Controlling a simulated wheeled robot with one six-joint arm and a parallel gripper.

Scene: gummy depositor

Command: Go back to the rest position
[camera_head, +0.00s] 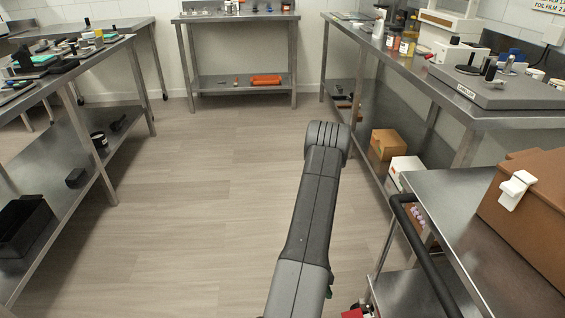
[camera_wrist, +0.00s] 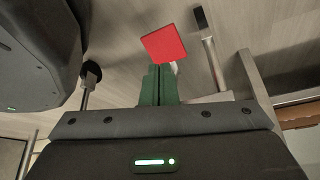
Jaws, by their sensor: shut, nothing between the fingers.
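My arm (camera_head: 311,200) reaches forward over the open floor in the head view, then bends back out of sight. My gripper (camera_wrist: 159,72) shows in the wrist view with its green fingers together and nothing held between them. A flat red square (camera_wrist: 163,43) appears just past the fingertips; I cannot tell what it is or whether it touches them.
A steel cart with a black handle (camera_head: 424,258) and a brown box (camera_head: 530,205) stands close at right. Benches line the left (camera_head: 100,60), back (camera_head: 235,17) and right (camera_head: 400,62). Cardboard boxes (camera_head: 388,145) sit low at right. The middle floor (camera_head: 190,190) is clear.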

